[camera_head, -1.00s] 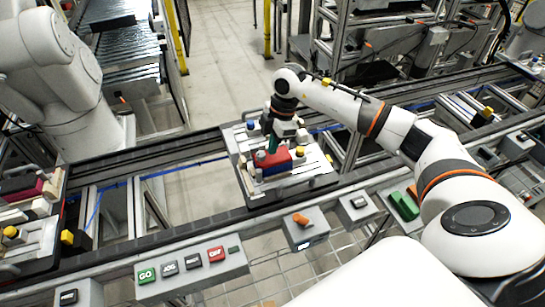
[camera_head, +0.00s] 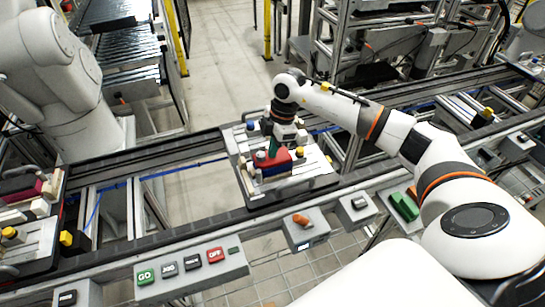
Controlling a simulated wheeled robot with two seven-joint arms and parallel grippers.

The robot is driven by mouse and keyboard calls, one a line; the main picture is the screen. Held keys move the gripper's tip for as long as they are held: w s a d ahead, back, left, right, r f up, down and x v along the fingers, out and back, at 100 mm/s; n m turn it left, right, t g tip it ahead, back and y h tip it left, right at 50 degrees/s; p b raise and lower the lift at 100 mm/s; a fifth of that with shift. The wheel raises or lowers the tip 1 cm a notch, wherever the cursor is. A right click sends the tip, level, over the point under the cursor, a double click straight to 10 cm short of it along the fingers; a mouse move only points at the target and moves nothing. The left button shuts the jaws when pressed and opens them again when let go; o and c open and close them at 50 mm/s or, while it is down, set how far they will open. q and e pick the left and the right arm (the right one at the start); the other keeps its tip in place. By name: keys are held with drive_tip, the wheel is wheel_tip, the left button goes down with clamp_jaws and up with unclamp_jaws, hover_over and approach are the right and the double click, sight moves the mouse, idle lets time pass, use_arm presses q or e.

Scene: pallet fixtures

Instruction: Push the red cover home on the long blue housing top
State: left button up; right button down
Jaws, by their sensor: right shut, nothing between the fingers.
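The red cover (camera_head: 271,158) lies on top of the long blue housing (camera_head: 276,170), on a pallet fixture in the middle of the head view. A strip of blue shows below the cover along its near side. My left gripper is not in view.
The pallet (camera_head: 315,181) sits on a conveyor with dark rails. Yellow-topped posts stand near the housing. A button panel (camera_head: 192,272) and a box with an orange switch (camera_head: 302,229) line the near side. Another loaded pallet (camera_head: 22,250) is at left. A white robot (camera_head: 62,90) stands behind.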

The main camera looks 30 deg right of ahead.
idle(0.5)
drive_tip(key=shift+a+p+v, duration=0.25)
drive_tip(key=shift+p+v, duration=0.7)
drive_tip(key=shift+v, duration=0.15)
drive_tip(key=shift+a+p+v, duration=0.2)
drive_tip(key=shift+p+v, duration=0.8)
drive_tip(key=shift+v, duration=0.15)
drive_tip(key=shift+a+p+v, duration=0.25)
drive_tip(key=shift+p+v, duration=0.7)
drive_tip(key=shift+v, duration=0.15)
drive_tip(key=shift+w+r, duration=0.15)
drive_tip(key=shift+r, duration=0.05)
